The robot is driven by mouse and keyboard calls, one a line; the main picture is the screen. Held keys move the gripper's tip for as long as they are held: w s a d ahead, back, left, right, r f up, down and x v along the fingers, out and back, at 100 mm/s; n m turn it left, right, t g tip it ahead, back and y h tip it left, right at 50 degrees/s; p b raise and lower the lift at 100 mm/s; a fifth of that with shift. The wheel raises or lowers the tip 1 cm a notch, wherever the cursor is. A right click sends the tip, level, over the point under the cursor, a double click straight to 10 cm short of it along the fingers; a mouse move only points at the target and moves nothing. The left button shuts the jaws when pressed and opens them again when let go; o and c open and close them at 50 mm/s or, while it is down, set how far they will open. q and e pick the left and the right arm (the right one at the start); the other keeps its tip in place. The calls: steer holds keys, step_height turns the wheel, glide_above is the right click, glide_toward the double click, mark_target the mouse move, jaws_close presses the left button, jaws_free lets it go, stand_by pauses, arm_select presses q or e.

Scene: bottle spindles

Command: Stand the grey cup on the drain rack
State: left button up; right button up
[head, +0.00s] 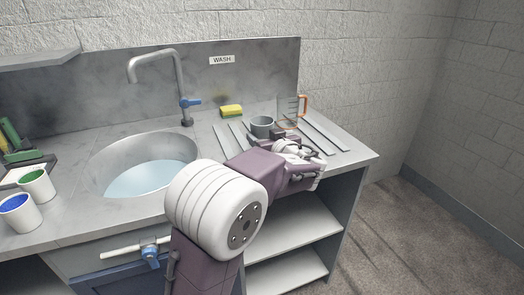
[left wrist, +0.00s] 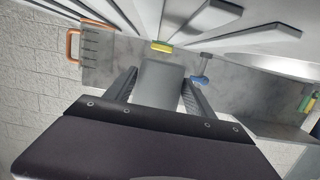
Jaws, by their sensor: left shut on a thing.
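The grey cup (head: 262,125) is at the drain rack (head: 326,136), over its middle, and looks upright in the head view. My left gripper (head: 268,139) is shut on it from the front. In the left wrist view the cup's grey side (left wrist: 158,82) fills the space between the two fingers (left wrist: 158,95). The rack's pale slats (left wrist: 195,15) show at the top of that view. The cup's base is hidden by the gripper, so I cannot tell whether it touches the slats. My right gripper is not in view.
A clear beaker with an orange handle (head: 291,108) stands just right of the cup. A yellow sponge (head: 231,111) lies behind, to the left. The tap (head: 183,95) and water-filled sink (head: 150,178) are left. Green (head: 36,184) and blue (head: 16,210) paint-filled cups stand far left.

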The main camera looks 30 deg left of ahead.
arm_select(q)
steer(key=shift+a+f, duration=0.35)
steer(key=shift+a, duration=0.3)
step_height(320, 180, down, 4)
steer(key=shift+f+b, duration=0.1)
steer(key=shift+b, duration=0.3)
steer(key=shift+f+b, duration=0.1)
steer(key=shift+b, duration=0.25)
steer(key=o, duration=1.6)
